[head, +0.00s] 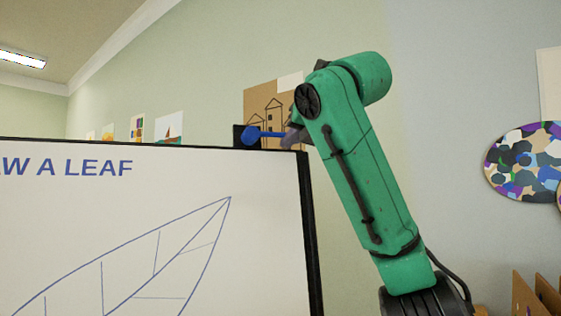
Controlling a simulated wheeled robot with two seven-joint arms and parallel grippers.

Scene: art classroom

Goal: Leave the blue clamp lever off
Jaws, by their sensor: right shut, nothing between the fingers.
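The blue clamp lever (262,134) sits on a dark bracket (238,137) at the top edge of the whiteboard, near its right corner. It has a round blue hub at its left end, and its handle lies about level, pointing right. My right gripper (290,137) is shut at the right end of the handle, with nothing held. The gripper is small here and partly covered by my green arm; I cannot tell whether it touches the lever. My left gripper is not in view.
The whiteboard (255,270) with a leaf drawing fills the lower left; its dark right edge stands close to my right arm. Pictures hang on the wall behind. A large palette-shaped board (525,163) hangs at the right. Brown upright pieces (523,297) stand at the lower right.

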